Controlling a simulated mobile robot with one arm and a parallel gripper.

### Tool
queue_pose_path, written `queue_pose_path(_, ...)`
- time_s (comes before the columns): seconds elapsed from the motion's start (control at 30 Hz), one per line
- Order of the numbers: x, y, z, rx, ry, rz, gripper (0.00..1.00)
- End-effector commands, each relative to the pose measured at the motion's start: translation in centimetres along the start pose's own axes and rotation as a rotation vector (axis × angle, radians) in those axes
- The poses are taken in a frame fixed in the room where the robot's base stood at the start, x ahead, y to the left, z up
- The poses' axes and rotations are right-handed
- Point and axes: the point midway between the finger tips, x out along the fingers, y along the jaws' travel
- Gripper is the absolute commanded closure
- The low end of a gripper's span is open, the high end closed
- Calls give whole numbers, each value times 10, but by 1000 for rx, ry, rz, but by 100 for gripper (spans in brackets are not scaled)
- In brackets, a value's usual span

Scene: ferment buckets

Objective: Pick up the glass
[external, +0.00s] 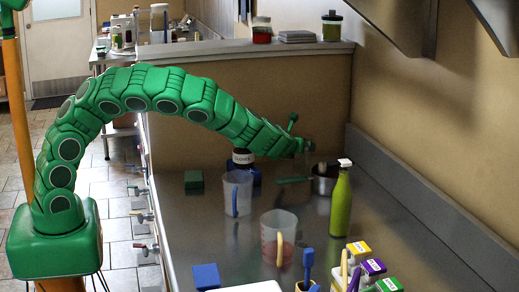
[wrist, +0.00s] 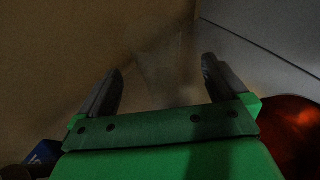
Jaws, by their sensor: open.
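A faint, clear shape that looks like the glass (wrist: 165,80) stands between my gripper's fingers in the wrist view. It is dim and see-through, so its edges are hard to make out. My gripper (wrist: 162,68) is open, with one finger on each side of the shape; I cannot tell whether either touches it. In the external view my gripper (external: 305,146) is at the back of the steel counter, just above and left of a small pot (external: 326,181). The glass cannot be told apart there.
A green bottle (external: 341,205) stands right of the pot. Two clear measuring jugs (external: 238,190) (external: 279,232) stand nearer the camera. A dark labelled jar (external: 243,158) is below my arm. In the wrist view a reddish, shiny thing (wrist: 298,135) is at lower right.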

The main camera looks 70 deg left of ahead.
Motion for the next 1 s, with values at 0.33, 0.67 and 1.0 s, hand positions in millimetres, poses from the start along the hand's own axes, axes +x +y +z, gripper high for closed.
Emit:
queue_pose_path(0.33, 24, 2, -2, -2, -1, 3, 0)
queue_pose_path(0.67, 42, 4, -6, -3, 1, 3, 0)
queue_pose_path(1.0, 74, 6, -9, -3, 0, 3, 0)
